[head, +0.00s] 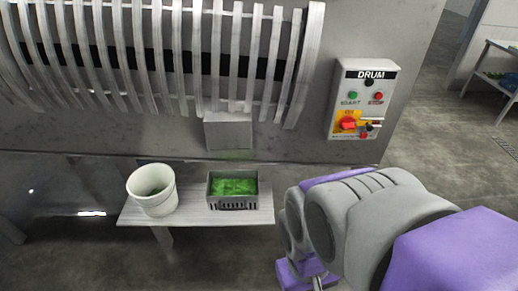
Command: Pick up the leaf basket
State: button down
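The leaf basket (232,204) is a dark grey rectangular basket with slots in its front wall, filled with bright green leaves (234,187). It stands upright on the right part of a small pale bench (192,217), under a grey chute. My arm, grey and purple, comes in from the lower right, to the right of the bench and apart from the basket. Only part of my gripper (316,283) shows at the bottom edge, and its fingertips cannot be made out.
A white bucket (155,200) stands left of the basket on the bench. Above are the slatted drum (200,60), the chute (229,131) and a DRUM control panel (357,98) with buttons and a red switch. Floor in front of the bench is clear. A shelf table (497,72) stands far right.

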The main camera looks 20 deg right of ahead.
aim_at(232, 190)
jog(key=i+u, duration=0.1)
jog(key=u, duration=0.3)
jog(key=i+u, duration=0.15)
jog(key=u, duration=0.25)
jog(key=i+l+u, duration=0.1)
jog(key=u, duration=0.3)
